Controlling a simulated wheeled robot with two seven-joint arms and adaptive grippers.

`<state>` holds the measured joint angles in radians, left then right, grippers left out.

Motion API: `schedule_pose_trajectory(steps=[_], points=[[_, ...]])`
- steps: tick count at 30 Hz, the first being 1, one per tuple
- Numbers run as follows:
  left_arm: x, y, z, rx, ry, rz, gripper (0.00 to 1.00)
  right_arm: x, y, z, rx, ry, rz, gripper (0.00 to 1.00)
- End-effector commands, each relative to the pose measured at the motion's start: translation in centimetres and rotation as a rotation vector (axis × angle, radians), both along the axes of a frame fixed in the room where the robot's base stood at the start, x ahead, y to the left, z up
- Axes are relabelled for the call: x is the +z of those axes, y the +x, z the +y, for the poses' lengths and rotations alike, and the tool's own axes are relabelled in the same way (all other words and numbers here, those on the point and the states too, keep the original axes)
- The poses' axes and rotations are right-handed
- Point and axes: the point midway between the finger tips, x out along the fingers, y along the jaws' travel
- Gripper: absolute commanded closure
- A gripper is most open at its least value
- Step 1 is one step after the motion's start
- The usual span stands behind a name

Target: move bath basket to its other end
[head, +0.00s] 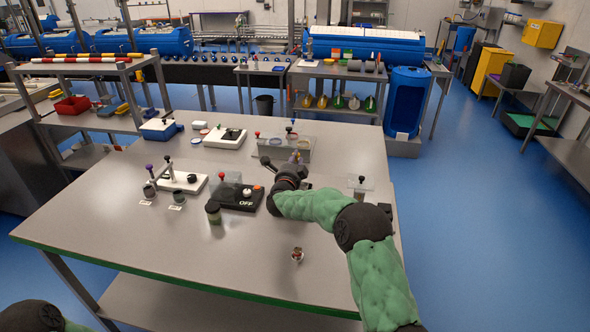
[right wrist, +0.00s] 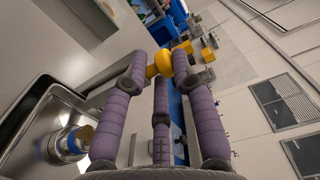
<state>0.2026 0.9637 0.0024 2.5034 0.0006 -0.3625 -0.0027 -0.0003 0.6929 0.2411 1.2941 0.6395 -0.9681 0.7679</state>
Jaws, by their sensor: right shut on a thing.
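My right gripper (head: 286,164) is over the middle of the steel table (head: 130,225), at the near side of a grey fixture (head: 270,148). In the right wrist view its purple fingers (right wrist: 163,80) are shut on a rounded yellow knob (right wrist: 163,63). I cannot tell whether this knob belongs to the bath basket; no basket shows clearly. A steel basin (right wrist: 48,118) with a round blue-and-metal part (right wrist: 72,143) lies at the left of the wrist view. My left gripper is out of view.
A black box marked OFF (head: 237,197), a dark jar (head: 213,211) and a white-based fixture (head: 181,182) stand left of my right arm. A small cup (head: 297,255) stands nearer. The table's front left is clear.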

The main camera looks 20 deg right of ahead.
Motion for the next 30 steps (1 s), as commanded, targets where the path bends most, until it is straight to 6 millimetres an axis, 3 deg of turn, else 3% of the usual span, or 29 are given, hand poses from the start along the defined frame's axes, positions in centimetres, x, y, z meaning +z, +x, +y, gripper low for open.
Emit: schedule_pose_trajectory(steps=[8, 9, 12, 23, 30], points=[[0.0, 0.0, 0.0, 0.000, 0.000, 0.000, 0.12, 0.8, 0.1, 0.0, -0.001, -0.002, -0.009, 1.00], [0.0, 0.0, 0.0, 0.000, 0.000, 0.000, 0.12, 0.8, 0.1, 0.0, -0.001, -0.003, -0.010, 0.70], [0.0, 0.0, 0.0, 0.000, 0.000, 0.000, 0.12, 0.8, 0.1, 0.0, -0.001, -0.003, -0.010, 0.48], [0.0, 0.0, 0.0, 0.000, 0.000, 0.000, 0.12, 0.4, -0.1, 0.1, 0.000, -0.001, -0.004, 0.48], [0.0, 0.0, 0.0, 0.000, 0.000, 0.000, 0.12, 0.4, -2.5, 1.6, 0.002, -0.001, -0.003, 0.48]])
